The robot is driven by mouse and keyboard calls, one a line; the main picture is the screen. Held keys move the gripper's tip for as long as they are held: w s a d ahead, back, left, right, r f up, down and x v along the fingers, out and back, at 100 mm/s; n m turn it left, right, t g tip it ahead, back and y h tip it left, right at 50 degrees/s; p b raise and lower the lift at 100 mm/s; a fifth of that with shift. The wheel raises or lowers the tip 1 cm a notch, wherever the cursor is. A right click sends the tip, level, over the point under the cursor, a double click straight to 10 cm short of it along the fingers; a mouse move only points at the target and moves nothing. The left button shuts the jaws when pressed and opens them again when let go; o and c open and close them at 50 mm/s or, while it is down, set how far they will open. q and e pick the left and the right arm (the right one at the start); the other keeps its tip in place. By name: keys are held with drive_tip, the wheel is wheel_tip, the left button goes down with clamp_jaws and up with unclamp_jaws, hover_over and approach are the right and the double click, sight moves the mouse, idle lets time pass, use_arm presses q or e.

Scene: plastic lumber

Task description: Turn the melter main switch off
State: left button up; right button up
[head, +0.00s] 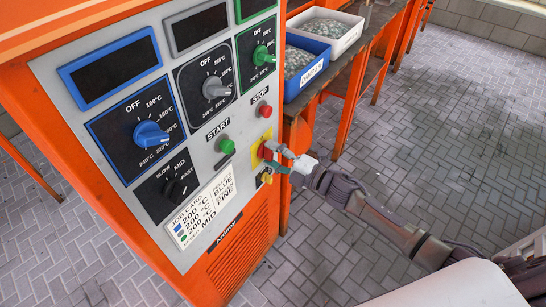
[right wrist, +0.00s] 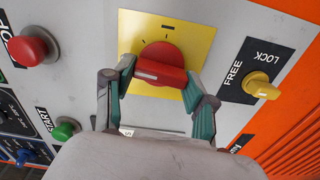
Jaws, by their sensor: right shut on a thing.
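The melter's main switch is a red rotary knob (right wrist: 163,55) on a yellow plate (right wrist: 190,40). In the right wrist view its raised bar lies nearly crosswise between my fingers. My right gripper (right wrist: 160,78) has one green-grey finger at each end of the bar and is shut on it. In the head view my right gripper (head: 283,157) reaches from the right to the yellow plate (head: 256,153) and hides much of the knob. My left gripper is in neither view.
A yellow FREE/LOCK knob (right wrist: 262,87) sits close beside the switch. The red STOP button (head: 265,110) and green START button (head: 227,146) are nearby. Blue (head: 307,72) and white (head: 338,32) bins stand on the bench behind. Paved floor at right is clear.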

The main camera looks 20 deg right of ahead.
drive_tip(key=shift+f+n, duration=0.1)
drive_tip(key=shift+n, duration=0.5)
drive_tip(key=o, duration=1.2)
drive_tip(key=shift+c, duration=0.2)
drive_tip(key=shift+s+d, duration=0.1)
drive_tip(key=v, duration=1.2)
